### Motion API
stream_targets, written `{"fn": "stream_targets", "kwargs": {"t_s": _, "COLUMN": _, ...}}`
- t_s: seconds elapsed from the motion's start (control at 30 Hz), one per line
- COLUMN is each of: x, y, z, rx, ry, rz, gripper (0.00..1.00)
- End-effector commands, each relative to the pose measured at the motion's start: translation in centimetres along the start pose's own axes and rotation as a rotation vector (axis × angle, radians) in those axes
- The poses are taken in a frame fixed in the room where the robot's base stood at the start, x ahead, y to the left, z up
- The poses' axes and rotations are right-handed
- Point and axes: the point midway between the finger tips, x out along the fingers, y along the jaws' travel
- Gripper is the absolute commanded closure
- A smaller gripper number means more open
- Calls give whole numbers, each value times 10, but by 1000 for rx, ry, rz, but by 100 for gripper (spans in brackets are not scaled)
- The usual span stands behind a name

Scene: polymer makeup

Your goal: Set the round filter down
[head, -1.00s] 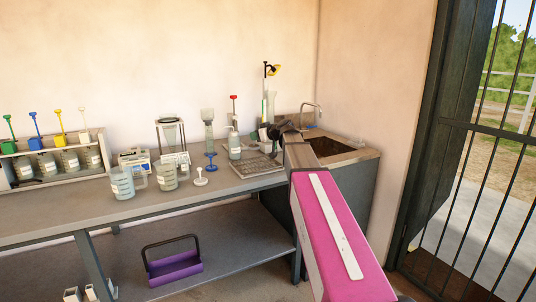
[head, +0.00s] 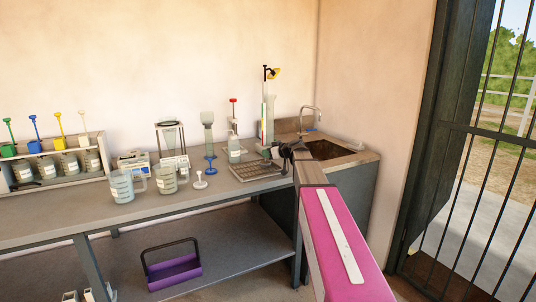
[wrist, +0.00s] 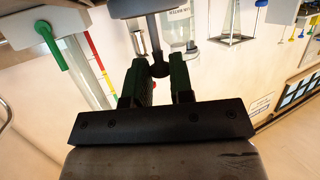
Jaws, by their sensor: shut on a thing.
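My gripper (wrist: 158,75) is shut on the dark grey knob and stem of a thing I take to be the round filter (wrist: 141,7). Its broad grey part runs out of the top of the wrist view, so its full shape is hidden. In the head view my gripper (head: 284,150) is small and dark, just above the right end of the metal rack tray (head: 240,178) and left of the sink. The held filter cannot be told apart from the gripper there. I cannot tell whether it touches anything.
The sink (head: 322,150) is at the right. Beakers (head: 122,186), a stand (head: 171,140) and blue and white stemmed pieces (head: 200,181) stand to the left. The counter's front strip is clear.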

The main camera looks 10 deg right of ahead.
Motion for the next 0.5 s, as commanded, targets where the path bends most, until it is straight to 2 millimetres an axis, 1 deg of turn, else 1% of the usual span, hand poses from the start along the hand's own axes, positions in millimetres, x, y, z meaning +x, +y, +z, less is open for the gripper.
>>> {"fn": "stream_targets", "kwargs": {"t_s": 0.27, "x": 1, "y": 0, "z": 3, "rx": 0, "ry": 0, "rz": 0, "gripper": 100}}
{"fn": "stream_targets", "kwargs": {"t_s": 0.3, "x": 1, "y": 0, "z": 2, "rx": 0, "ry": 0, "rz": 0, "gripper": 66}}
{"fn": "stream_targets", "kwargs": {"t_s": 0.33, "x": 1, "y": 0, "z": 2, "rx": 0, "ry": 0, "rz": 0, "gripper": 56}}
{"fn": "stream_targets", "kwargs": {"t_s": 0.37, "x": 1, "y": 0, "z": 2, "rx": 0, "ry": 0, "rz": 0, "gripper": 53}}
{"fn": "stream_targets", "kwargs": {"t_s": 0.5, "x": 1, "y": 0, "z": 2, "rx": 0, "ry": 0, "rz": 0, "gripper": 53}}
